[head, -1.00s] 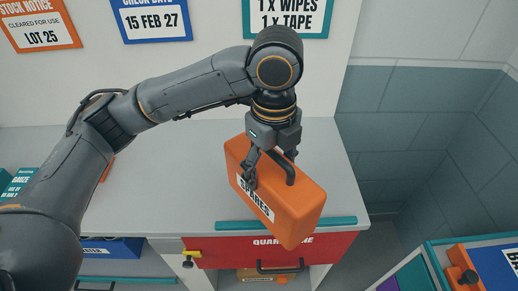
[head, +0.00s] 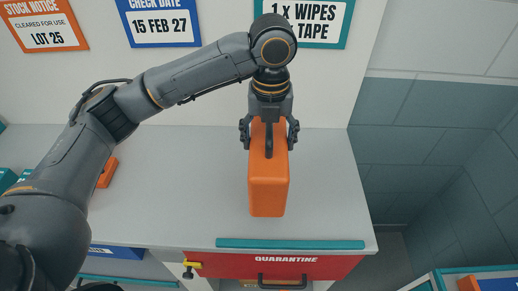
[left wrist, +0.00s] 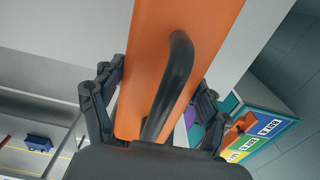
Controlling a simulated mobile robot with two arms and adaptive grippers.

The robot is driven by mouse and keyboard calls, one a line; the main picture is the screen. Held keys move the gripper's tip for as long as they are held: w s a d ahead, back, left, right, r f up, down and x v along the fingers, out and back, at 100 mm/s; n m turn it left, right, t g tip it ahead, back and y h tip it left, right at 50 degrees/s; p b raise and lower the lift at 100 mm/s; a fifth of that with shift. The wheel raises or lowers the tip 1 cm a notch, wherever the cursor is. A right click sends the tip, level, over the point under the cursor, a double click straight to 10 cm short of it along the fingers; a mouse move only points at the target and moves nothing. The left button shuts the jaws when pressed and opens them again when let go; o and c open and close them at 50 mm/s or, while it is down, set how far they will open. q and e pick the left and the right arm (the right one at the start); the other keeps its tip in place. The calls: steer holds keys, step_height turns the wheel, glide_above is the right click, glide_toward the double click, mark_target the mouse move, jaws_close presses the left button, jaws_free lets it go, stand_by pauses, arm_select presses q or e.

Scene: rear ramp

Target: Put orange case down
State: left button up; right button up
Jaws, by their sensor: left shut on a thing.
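The orange case (head: 268,190) is in my left gripper (head: 269,137), over the grey counter (head: 200,190). Its black handle (head: 269,148) faces up, and its narrow top face shows. I cannot tell whether its underside touches the counter. The gripper's fingers stand on both sides of the case at the handle end, nearer the wall. In the left wrist view, the case (left wrist: 185,40) and its handle (left wrist: 172,85) fill the middle between the fingers. The case's labelled side is hidden. My right gripper is not in view.
A teal strip (head: 290,244) runs along the counter's front edge, above a red QUARANTINE drawer (head: 290,266). A small orange item (head: 107,172) lies on the counter at left, beside my arm. The counter around the case is clear. The counter ends at right.

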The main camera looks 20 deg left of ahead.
arm_select(q)
steer(key=f, duration=0.1)
steer(key=w+a+f, duration=0.2)
steer(key=shift+f+p, duration=0.25)
steer(key=shift+p, duration=0.15)
steer(key=f, duration=0.1)
steer(key=f+p, duration=0.1)
steer(key=a+f, duration=0.1)
steer(key=shift+w+f, duration=0.15)
steer(key=shift+w, duration=0.15)
steer(key=shift+f+p, duration=0.35)
steer(key=shift+f, duration=0.15)
steer(key=shift+d, duration=0.1)
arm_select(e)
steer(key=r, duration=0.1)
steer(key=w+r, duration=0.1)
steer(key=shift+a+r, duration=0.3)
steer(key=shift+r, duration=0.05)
arm_select(q)
steer(key=o, duration=1.8)
steer(key=shift+s+f, duration=0.1)
steer(key=shift+f, duration=0.05)
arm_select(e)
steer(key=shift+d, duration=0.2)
